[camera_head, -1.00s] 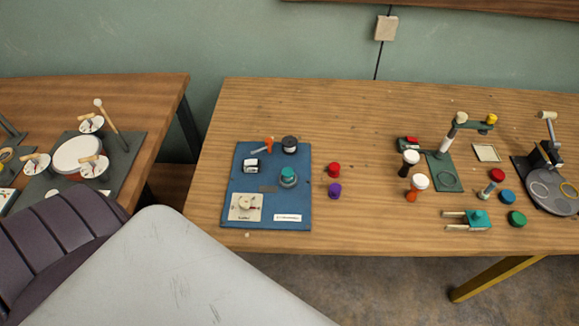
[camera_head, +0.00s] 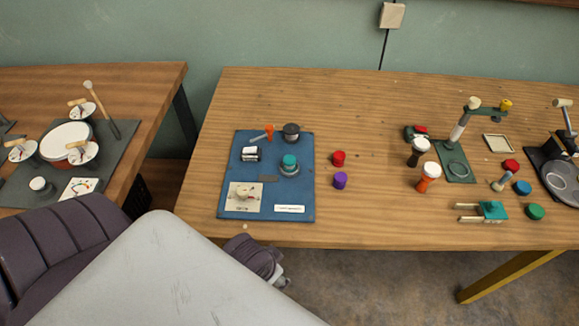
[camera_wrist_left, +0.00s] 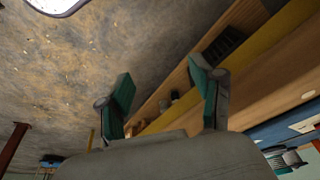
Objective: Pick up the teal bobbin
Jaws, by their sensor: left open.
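The teal bobbin (camera_head: 289,160) stands upright in a round grey holder (camera_head: 289,170) on the blue board (camera_head: 228,190), toward its right side. In the head view, a dark jointed part of my left arm shows below the table's front edge, in front of the board; its fingers are not clear there. In the left wrist view, my left gripper (camera_wrist_left: 163,95) is open, with two teal-padded fingers spread apart and nothing between them. It is apart from the bobbin. My right gripper is not in view.
A black-topped piece (camera_head: 291,133), an orange-handled tool (camera_head: 269,132) and a white-and-beige plate (camera_head: 243,196) share the board. Red (camera_head: 339,158) and purple (camera_head: 340,180) spools stand just right of it. The table middle behind is clear.

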